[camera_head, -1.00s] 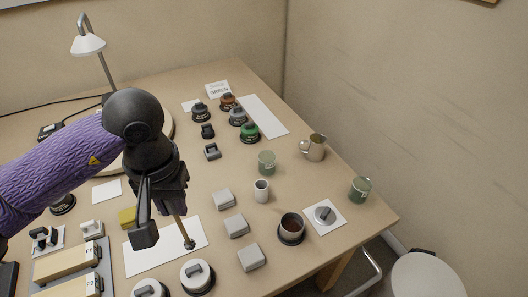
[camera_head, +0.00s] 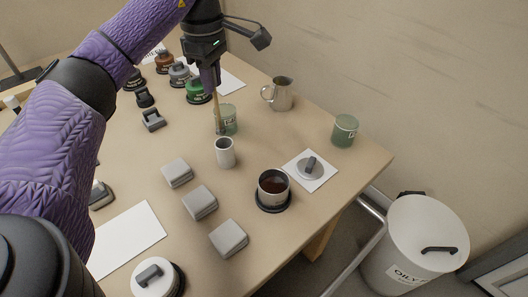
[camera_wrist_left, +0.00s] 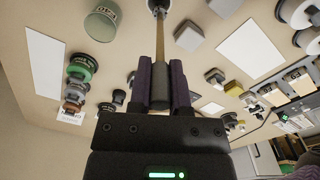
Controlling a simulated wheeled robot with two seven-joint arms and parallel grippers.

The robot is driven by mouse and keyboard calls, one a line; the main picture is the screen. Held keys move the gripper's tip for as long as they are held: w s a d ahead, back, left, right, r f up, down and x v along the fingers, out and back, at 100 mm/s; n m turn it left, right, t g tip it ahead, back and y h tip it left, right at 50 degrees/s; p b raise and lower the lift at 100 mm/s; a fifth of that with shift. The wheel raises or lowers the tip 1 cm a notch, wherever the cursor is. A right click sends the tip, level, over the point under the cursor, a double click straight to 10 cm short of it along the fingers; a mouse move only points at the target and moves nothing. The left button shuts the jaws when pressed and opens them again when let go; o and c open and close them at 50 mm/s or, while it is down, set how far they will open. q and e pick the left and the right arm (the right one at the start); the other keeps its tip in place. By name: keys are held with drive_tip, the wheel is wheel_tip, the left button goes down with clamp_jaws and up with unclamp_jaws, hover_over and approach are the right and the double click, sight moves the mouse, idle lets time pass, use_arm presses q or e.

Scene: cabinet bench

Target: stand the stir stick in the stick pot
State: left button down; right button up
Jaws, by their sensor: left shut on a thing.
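The stir stick (camera_head: 218,108) is thin and tan with a dark lower end. My left gripper (camera_head: 214,84) is shut on its upper part and holds it nearly upright. In the left wrist view the stick (camera_wrist_left: 160,50) runs from between the fingers (camera_wrist_left: 160,85) towards the top edge. The small pale cup, apparently the stick pot (camera_head: 225,155), stands upright on the table. The stick's lower end shows just above and slightly left of the pot's mouth in the head view. I cannot tell whether it is directly over the opening. My right gripper is not in view.
The table's right edge drops beside a white bin (camera_head: 415,240).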

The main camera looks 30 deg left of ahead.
sight(220, 128)
use_arm(q)
wheel_tip(220, 128, down, 10)
drive_tip(key=b, duration=0.5)
drive_tip(key=shift+f, duration=0.2)
drive_tip(key=shift+r, duration=0.15)
drive_tip(key=c, duration=0.6)
unclamp_jaws()
drive_tip(key=shift+o, duration=0.2)
wheel_tip(220, 128, up, 11)
drive_tip(key=p, duration=0.6)
drive_tip(key=shift+r, duration=0.6)
drive_tip(key=shift+w, duration=0.1)
